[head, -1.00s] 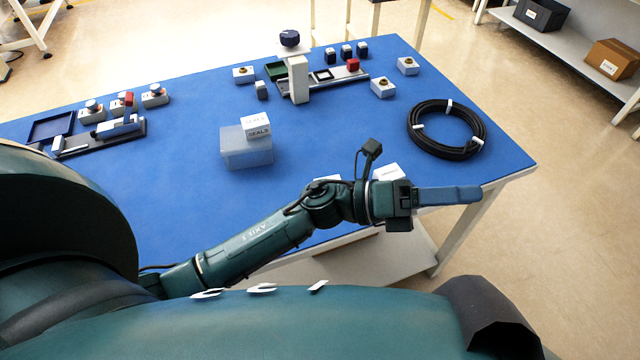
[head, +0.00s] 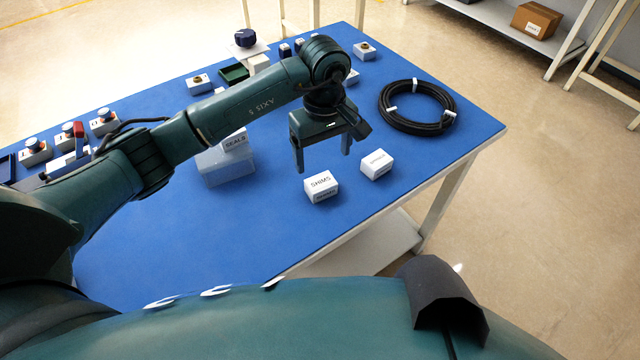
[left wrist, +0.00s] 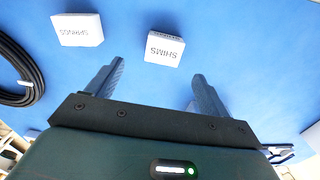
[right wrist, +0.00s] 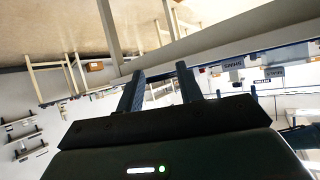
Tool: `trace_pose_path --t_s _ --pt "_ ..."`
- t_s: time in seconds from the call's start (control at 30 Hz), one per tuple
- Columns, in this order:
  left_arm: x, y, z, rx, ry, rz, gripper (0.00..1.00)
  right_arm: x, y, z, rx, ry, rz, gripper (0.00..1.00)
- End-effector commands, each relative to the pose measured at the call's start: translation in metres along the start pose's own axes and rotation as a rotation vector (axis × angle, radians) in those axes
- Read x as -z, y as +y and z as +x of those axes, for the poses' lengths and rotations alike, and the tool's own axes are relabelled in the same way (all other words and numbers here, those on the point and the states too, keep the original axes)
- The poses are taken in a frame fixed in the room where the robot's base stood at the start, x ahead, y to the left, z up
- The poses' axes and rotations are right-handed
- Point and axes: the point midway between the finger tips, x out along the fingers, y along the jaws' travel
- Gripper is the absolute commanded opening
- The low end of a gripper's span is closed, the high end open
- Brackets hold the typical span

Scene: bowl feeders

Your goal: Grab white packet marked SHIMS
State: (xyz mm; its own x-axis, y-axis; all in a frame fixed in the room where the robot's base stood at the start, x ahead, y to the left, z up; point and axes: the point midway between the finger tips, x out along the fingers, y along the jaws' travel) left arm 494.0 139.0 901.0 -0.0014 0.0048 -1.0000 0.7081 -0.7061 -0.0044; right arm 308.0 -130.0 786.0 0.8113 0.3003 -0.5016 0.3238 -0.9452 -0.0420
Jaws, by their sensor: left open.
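The white packet marked SHIMS (head: 321,187) sits on the blue table top near its front edge. It also shows in the left wrist view (left wrist: 164,48), beyond the fingertips and between their lines. My left gripper (head: 323,161) is open and empty, pointing down just behind the packet and above the table, apart from it. Its two fingers also show in the left wrist view (left wrist: 157,70). My right gripper (right wrist: 159,70) shows only in the right wrist view, fingers apart with nothing between them. A SHIMS label (right wrist: 233,64) shows small there, near the table edge.
A SEALS packet (head: 236,143) rests on a translucent bin (head: 228,170) at left. A black cable coil (head: 418,106) lies at right.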

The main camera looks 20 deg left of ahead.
Motion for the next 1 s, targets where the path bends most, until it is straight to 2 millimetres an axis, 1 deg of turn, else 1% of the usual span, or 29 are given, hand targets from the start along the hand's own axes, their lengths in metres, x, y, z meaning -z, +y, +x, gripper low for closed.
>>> trace_pose_path --t_s 0.03,0.1,0.2,0.37,0.53,0.63,0.77,0.97,1.0 --pt "-0.002 -0.001 0.01 0.002 -0.004 -0.001 0.8 0.001 0.001 -0.001 -0.002 -0.001 -0.003 0.36" --pt "-0.001 0.0 0.02 0.0 -0.004 -0.001 0.8 0.001 0.002 0.0 -0.004 -0.002 -0.004 0.36" --pt "-0.001 0.0 0.03 -0.002 -0.002 -0.002 0.8 0.0 0.002 0.0 -0.005 -0.006 -0.005 0.36" --pt "-0.001 -0.001 0.04 -0.002 -0.004 -0.002 0.8 -0.002 0.002 -0.001 -0.006 -0.014 -0.003 0.36" --pt "0.0 -0.007 0.065 0.001 -0.007 -0.003 0.8 0.002 0.003 -0.003 -0.013 -0.022 0.005 0.36" --pt "0.001 -0.006 0.079 -0.002 -0.005 -0.002 0.8 0.001 0.004 -0.003 -0.019 -0.023 0.01 0.36" --pt "0.001 -0.005 0.086 -0.004 -0.002 -0.001 0.8 0.001 0.004 -0.002 -0.02 -0.024 0.015 0.36" --pt "0.002 -0.005 0.086 -0.004 -0.002 0.0 0.8 0.0 0.004 -0.002 -0.02 -0.025 0.015 0.36" --pt "0.002 -0.005 0.086 -0.004 -0.002 -0.001 0.77 0.0 0.004 -0.002 -0.02 -0.025 0.015 0.36"
